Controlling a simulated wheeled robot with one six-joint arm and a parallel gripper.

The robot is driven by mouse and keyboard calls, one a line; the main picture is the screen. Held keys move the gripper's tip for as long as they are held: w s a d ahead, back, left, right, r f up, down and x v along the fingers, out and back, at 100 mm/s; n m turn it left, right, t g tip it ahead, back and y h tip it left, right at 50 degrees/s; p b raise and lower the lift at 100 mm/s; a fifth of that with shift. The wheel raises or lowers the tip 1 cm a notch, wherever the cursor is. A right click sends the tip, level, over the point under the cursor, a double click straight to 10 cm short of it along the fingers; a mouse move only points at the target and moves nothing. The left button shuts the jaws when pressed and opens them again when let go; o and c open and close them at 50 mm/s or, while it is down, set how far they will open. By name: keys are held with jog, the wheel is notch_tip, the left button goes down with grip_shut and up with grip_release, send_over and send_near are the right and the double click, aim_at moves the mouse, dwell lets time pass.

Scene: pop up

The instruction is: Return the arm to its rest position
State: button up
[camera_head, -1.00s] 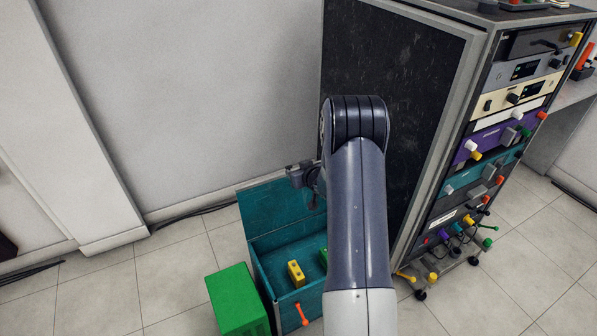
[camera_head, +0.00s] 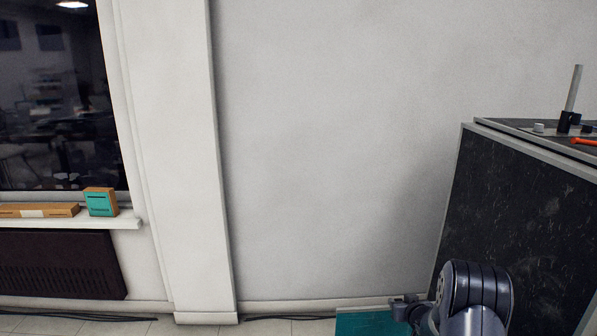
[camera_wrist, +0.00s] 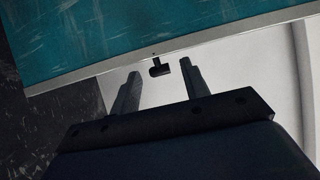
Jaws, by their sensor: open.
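My arm (camera_head: 474,300) shows at the bottom right of the head view, in front of the dark rack's side. My gripper (camera_wrist: 162,76) is open in the wrist view, its two dark fingers apart with nothing held between them. Beyond the fingertips is a teal panel (camera_wrist: 150,30) with a light metal edge and a small black catch (camera_wrist: 159,68). The top of the teal panel also shows at the bottom of the head view (camera_head: 368,324). Whether the fingers touch the panel cannot be told.
A tall dark rack (camera_head: 520,210) stands at the right, with small items on top. A window sill (camera_head: 70,223) at the left holds a teal and orange box (camera_head: 101,202) and a long orange box (camera_head: 38,210). The wall (camera_head: 330,150) between them is bare.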

jog(key=x, duration=0.4)
jog(key=shift+w+f, duration=0.2)
jog(key=shift+w, duration=0.1)
